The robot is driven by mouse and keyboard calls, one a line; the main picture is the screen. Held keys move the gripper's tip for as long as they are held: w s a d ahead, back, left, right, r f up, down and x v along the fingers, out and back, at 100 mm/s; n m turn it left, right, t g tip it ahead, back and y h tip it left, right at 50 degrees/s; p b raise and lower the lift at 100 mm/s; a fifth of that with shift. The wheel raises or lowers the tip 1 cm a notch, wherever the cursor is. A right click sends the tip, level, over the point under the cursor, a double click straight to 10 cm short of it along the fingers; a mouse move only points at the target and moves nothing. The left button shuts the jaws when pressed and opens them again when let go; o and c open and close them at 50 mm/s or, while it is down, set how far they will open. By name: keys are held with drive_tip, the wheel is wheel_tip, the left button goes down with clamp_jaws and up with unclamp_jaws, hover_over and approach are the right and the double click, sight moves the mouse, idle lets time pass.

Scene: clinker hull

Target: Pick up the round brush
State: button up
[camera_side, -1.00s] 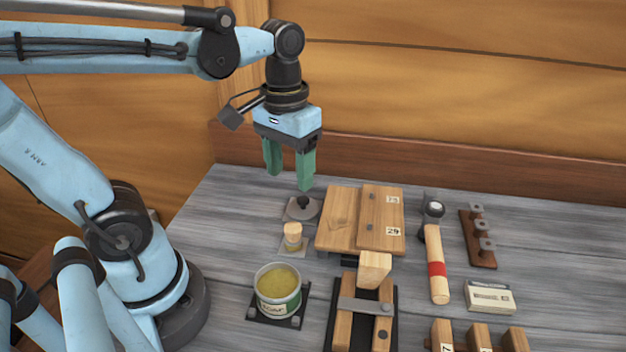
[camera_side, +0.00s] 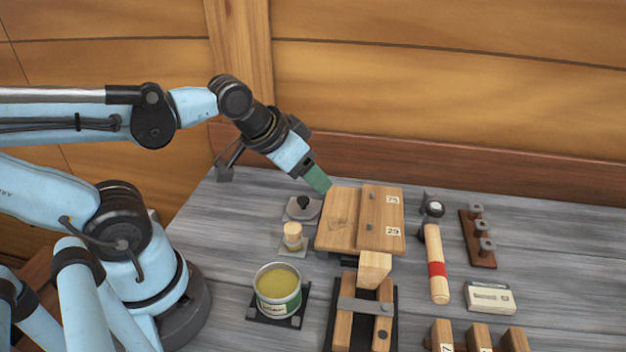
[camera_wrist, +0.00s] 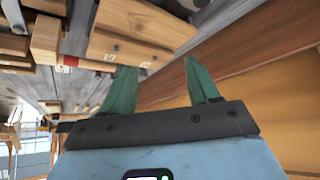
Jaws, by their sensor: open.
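What looks like the round brush (camera_side: 292,234), a short cylinder with a pale tan top, stands upright on a small grey pad left of the wooden boards in the side view. My gripper (camera_side: 320,181) is tilted, with its green fingers pointing down and right, close to the back left corner of the boards. It is above and behind the brush, apart from it. In the wrist view my gripper (camera_wrist: 160,68) shows two green fingers spread apart with nothing between them. I cannot make out the brush in the wrist view.
A dark-knobbed piece (camera_side: 302,209) is behind the brush, and a tub (camera_side: 278,292) of yellowish stuff is in front. Wooden boards (camera_side: 341,220) lie to the right. A red-banded mallet (camera_side: 437,270) and a peg rack (camera_side: 478,240) are farther right. A wall (camera_side: 440,155) bounds the back.

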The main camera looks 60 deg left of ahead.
drive_tip(key=shift+o, duration=0.6)
drive_tip(key=m+g, duration=0.6)
drive_tip(key=m, duration=0.1)
approach(292, 226)
drive_tip(key=shift+h, duration=0.4)
drive_tip(key=shift+w+a+f, duration=0.1)
drive_tip(key=shift+a+f, duration=0.1)
drive_tip(key=shift+f, duration=1.15)
drive_tip(key=shift+a+f, duration=0.2)
drive_tip(key=shift+f, duration=1.15)
drive_tip(key=shift+w+d+f, duration=0.2)
drive_tip(key=shift+f, duration=0.5)
drive_tip(key=shift+w+d+f, duration=0.15)
drive_tip(key=shift+f, duration=0.55)
drive_tip(key=shift+w+d+f, duration=0.1)
drive_tip(key=shift+f, duration=1.05)
drive_tip(key=shift+c, duration=0.3)
